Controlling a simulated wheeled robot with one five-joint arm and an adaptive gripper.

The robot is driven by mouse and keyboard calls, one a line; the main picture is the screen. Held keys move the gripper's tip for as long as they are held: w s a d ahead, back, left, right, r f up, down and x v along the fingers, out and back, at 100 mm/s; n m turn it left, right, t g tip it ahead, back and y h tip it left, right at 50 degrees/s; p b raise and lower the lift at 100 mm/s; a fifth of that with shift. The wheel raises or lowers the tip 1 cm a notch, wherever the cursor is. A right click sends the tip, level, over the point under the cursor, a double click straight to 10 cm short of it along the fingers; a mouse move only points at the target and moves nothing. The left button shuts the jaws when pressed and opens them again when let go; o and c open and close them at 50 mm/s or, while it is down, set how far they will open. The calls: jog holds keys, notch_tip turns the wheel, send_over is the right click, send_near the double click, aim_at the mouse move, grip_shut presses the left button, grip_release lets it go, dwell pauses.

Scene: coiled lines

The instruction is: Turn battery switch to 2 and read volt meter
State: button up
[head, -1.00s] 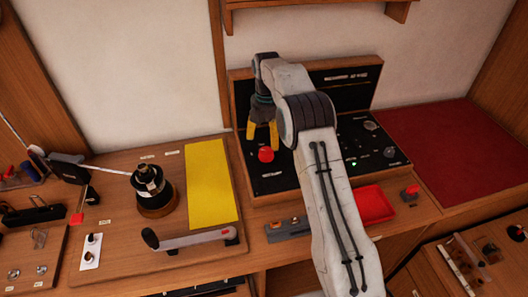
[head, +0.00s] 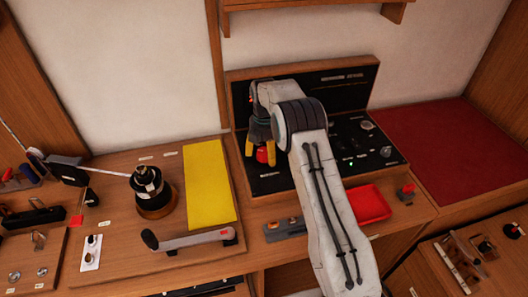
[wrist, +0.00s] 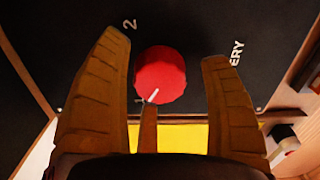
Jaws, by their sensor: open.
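The battery switch is a red round knob (wrist: 161,76) on a black panel; it also shows in the head view (head: 264,154). Its white pointer line points down and slightly left in the wrist view, beside a partly hidden mark. A white "2" (wrist: 130,24) is printed at its upper left. My gripper (head: 261,150) is open, with its yellow fingers on either side of the knob in the head view. In the wrist view the fingers (wrist: 165,85) stand apart from the knob. I cannot make out a volt meter reading; my arm hides part of the panel.
The black panel (head: 268,184) carries small knobs and a green light at right. A red tray (head: 368,204) sits in front. A yellow sheet (head: 209,184), a winch (head: 153,190) and a lever handle (head: 190,239) lie left. A dark red mat (head: 455,150) is clear.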

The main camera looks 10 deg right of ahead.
jog(key=shift+c, duration=0.2)
jog(key=c, duration=1.2)
jog(key=shift+m, duration=0.4)
jog(key=m+b, duration=0.1)
jog(key=m, duration=0.3)
jog(key=shift+m, duration=0.4)
jog(key=m, duration=0.6)
jog(key=shift+b, duration=0.35)
jog(key=m, duration=0.6)
jog(key=shift+s+m, duration=0.1)
jog(key=shift+m, duration=0.3)
jog(key=m, duration=0.5)
jog(key=shift+f, duration=0.1)
jog(key=shift+m, duration=0.4)
